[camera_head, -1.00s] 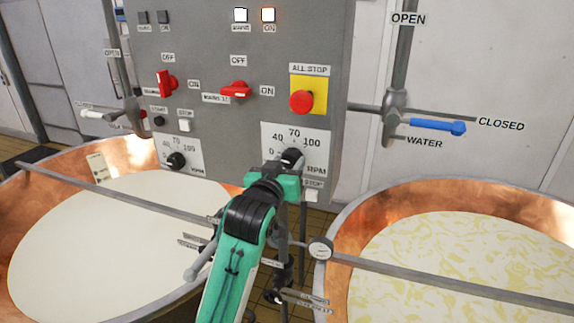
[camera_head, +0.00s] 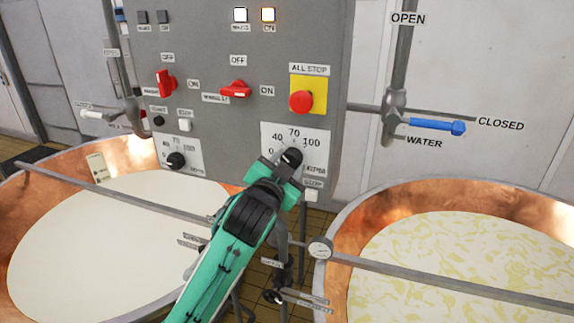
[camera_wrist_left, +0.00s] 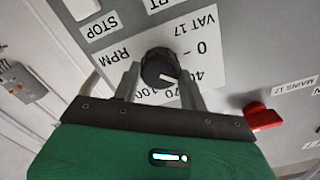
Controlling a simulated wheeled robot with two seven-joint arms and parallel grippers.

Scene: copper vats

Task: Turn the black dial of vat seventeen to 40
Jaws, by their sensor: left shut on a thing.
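The black dial (camera_head: 292,155) sits on a white scale plate on the grey control panel. In the left wrist view the dial (camera_wrist_left: 158,68) is beside the VAT 17 label (camera_wrist_left: 196,22). Its white mark points down and right, near the 40 and on its 70 side; the exact reading is hard to tell. My left gripper (camera_head: 289,163) is shut on the dial. In the left wrist view its fingers (camera_wrist_left: 158,82) lie on either side of the dial. Part of the scale is hidden behind the fingers. My right gripper is not seen.
The red ALL STOP button (camera_head: 302,101) is just above the scale. A red MAINS switch (camera_head: 236,90) is up and left. Another black dial (camera_head: 176,160) is at left. Copper vats (camera_head: 348,215) stand either side, with metal bars across them.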

